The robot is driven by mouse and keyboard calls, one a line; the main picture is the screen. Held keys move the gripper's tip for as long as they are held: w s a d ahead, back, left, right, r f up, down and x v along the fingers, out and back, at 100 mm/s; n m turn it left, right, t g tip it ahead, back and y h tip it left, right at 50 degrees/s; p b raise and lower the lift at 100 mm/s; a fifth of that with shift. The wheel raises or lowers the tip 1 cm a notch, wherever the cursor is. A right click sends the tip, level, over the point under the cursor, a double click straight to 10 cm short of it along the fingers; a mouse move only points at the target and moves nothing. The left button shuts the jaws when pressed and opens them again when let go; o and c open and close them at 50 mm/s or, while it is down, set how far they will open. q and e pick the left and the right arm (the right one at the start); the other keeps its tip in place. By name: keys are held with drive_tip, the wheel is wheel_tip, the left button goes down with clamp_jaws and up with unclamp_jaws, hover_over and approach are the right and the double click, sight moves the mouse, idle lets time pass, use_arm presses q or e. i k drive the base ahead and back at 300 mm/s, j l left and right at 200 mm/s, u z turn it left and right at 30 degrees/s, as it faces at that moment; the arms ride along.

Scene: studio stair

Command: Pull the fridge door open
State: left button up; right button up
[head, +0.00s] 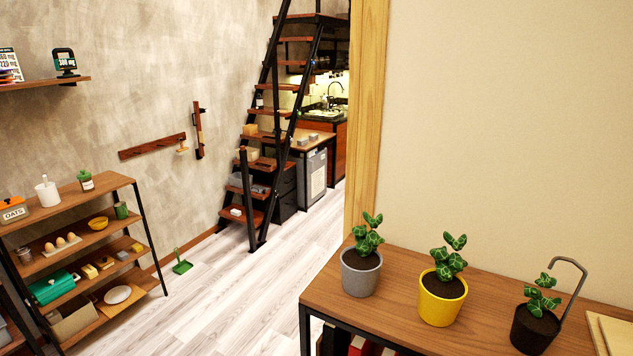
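No tall fridge shows in the head view. Neither of my grippers is in view.
A steep stair (268,137) with black rails stands before the kitchen. A wooden shelf unit (110,182) is at left, with a green dustpan (181,262) on the floor. A table (390,310) with potted plants fills the lower right. Pale floor (235,275) between is clear.

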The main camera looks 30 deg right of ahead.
sight(316, 165)
drive_tip(key=i+j+u, duration=0.25)
drive_tip(key=i+j, duration=0.2)
drive_tip(key=i, duration=0.2)
drive_tip(key=i+z, duration=0.2)
drive_tip(key=i, duration=0.25)
drive_tip(key=i+j+z, duration=0.2)
drive_tip(key=i, duration=0.3)
drive_tip(key=i+j+z, duration=0.2)
drive_tip(key=i, duration=0.25)
drive_tip(key=i+j+z, duration=0.15)
drive_tip(key=i, duration=0.3)
drive_tip(key=i+l+z, duration=0.2)
drive_tip(key=i+z, duration=0.2)
drive_tip(key=i+l+z, duration=0.1)
drive_tip(key=i+z, duration=0.65)
drive_tip(key=i+j+z, duration=0.15)
drive_tip(key=i+z, duration=0.25)
drive_tip(key=i, duration=2.2)
drive_tip(key=i+l, duration=0.1)
drive_tip(key=i, duration=0.6)
drive_tip(key=i+u, duration=0.15)
drive_tip(key=i, duration=0.6)
drive_tip(key=i+l, duration=0.25)
drive_tip(key=i, duration=0.45)
drive_tip(key=j+u, duration=0.05)
